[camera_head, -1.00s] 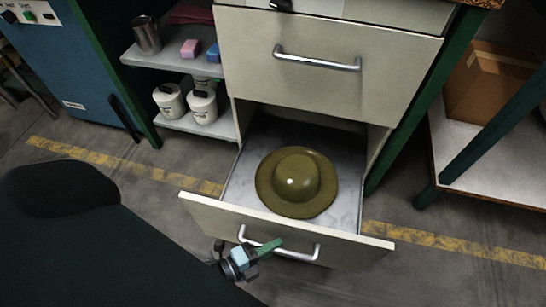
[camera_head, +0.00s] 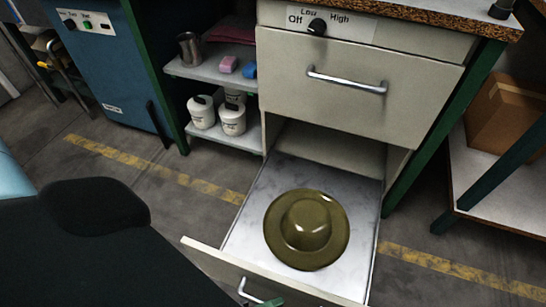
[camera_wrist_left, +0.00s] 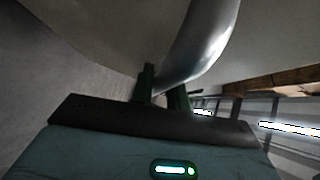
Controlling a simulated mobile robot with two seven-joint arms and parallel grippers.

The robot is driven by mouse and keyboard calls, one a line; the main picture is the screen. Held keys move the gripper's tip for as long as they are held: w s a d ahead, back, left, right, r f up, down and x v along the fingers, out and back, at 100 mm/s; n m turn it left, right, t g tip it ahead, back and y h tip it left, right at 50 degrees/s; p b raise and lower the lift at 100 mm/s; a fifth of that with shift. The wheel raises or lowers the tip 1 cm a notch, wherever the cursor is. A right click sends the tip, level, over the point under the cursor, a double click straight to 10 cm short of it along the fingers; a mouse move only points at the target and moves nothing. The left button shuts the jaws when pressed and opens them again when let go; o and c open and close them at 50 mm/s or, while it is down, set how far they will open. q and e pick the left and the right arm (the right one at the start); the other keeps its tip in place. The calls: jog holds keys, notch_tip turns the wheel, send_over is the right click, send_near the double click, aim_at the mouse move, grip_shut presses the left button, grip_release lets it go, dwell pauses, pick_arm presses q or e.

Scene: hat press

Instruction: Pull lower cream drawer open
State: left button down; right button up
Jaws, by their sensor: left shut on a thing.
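The lower cream drawer (camera_head: 213,262) stands pulled well out from the cabinet, its front near the bottom of the head view. An olive-green hat (camera_head: 306,229) lies brim down in it. The drawer's metal handle (camera_head: 243,288) shows at the bottom edge, partly cut off. My left gripper (camera_head: 268,302) is at this handle, only its green fingertip showing. In the left wrist view its two green fingers (camera_wrist_left: 163,88) are shut on the curved metal handle (camera_wrist_left: 207,45). My right gripper is not in view.
The upper cream drawer (camera_head: 360,100) is closed, below a panel with an Off/Low/High knob. Shelves (camera_head: 215,71) with white jars and a metal cup stand at left. A cardboard box (camera_head: 505,118) sits on a right-hand shelf. Floor with a yellow line surrounds the drawer.

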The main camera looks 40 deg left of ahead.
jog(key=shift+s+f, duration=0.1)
pick_arm(q)
jog(key=c, duration=1.6)
grip_release()
jog(key=shift+o, duration=1.2)
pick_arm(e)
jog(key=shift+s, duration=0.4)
